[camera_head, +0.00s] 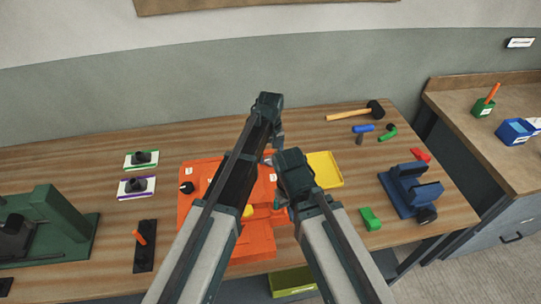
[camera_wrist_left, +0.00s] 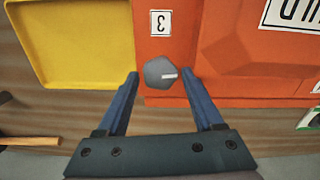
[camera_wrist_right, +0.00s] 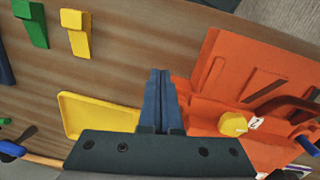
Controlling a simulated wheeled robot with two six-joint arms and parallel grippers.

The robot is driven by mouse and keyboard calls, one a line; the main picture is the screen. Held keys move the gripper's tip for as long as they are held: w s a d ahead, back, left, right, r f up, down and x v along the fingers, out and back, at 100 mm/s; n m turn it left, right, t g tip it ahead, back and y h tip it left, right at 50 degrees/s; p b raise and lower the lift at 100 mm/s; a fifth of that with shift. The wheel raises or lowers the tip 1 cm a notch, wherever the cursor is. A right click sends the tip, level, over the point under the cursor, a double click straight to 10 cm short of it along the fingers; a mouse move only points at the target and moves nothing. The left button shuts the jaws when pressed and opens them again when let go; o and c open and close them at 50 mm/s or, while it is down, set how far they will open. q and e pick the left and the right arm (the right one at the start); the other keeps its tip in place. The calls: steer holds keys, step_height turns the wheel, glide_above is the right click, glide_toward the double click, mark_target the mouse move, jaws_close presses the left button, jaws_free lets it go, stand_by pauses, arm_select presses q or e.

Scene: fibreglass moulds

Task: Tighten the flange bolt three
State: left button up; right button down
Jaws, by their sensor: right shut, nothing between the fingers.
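The flange bolt three (camera_wrist_left: 160,73) is a grey hexagonal head with a white mark, on the orange mould (camera_wrist_left: 240,55). A white label "3" (camera_wrist_left: 158,23) sits beside it in the left wrist view. My left gripper (camera_wrist_left: 161,76) is open, with its fingertips on either side of the bolt head; I cannot tell whether they touch it. In the head view the left gripper (camera_head: 268,157) is over the mould's far side, and the bolt is hidden by the arms. My right gripper (camera_wrist_right: 160,73) is shut and empty, and shows in the head view (camera_head: 283,200) near the mould's right side.
A yellow tray (camera_head: 324,168) adjoins the mould on the right. A yellow piece (camera_wrist_right: 233,124) sits on the mould. Bare wood shows left of the mould.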

mark_target(271, 158)
arm_select(q)
steer(key=shift+r, duration=0.1)
step_height(271, 158, up, 14)
steer(key=p, duration=1.3)
steer(key=shift+p, duration=0.4)
arm_select(e)
step_height(271, 158, up, 14)
arm_select(q)
steer(key=shift+f, duration=0.2)
arm_select(e)
steer(key=shift+f, duration=0.15)
